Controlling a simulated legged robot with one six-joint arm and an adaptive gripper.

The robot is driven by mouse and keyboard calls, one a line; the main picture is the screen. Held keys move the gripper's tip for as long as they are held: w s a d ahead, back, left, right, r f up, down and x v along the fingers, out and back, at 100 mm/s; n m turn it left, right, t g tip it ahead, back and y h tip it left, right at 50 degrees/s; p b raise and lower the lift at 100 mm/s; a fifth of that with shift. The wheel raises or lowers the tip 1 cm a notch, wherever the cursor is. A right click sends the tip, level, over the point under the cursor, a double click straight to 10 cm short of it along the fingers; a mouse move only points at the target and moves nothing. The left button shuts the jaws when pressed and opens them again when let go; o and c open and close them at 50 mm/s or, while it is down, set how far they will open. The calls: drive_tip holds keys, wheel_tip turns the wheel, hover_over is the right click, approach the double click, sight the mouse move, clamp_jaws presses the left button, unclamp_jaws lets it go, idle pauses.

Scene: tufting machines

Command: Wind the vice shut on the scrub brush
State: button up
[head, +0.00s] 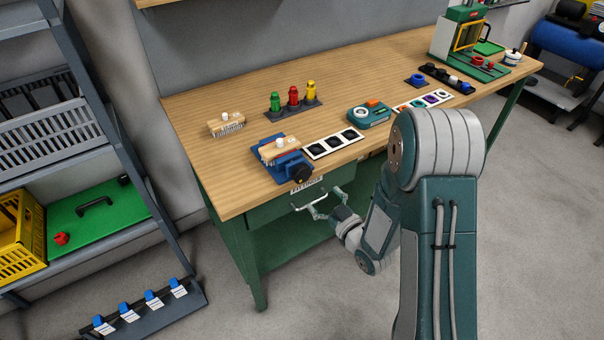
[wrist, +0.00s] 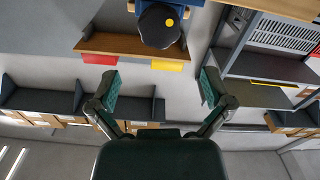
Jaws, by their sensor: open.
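The blue vice (head: 290,168) stands near the front edge of the bench in the head view. A scrub brush (head: 279,148) with a wooden back and a white knob sits at its jaws; I cannot tell whether the jaws touch it. The vice's black round handle (head: 299,173) faces the front. In the wrist view the handle (wrist: 158,26) shows a yellow dot, with blue vice body (wrist: 172,54) beside it. My gripper (head: 311,203) is open and empty, below and in front of the handle; its fingers (wrist: 158,88) are spread apart in the wrist view.
A second scrub brush (head: 226,123) lies on the bench (head: 205,168) behind the vice. A black-and-white tile strip (head: 334,144) and a rack of coloured bottles (head: 293,101) are nearby. A shelf rack (head: 95,195) stands at left. The bench's front edge is close to my gripper.

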sight(304, 176)
drive_tip(key=x, duration=1)
drive_tip(key=shift+w+a, duration=0.15)
drive_tip(key=c, duration=0.9)
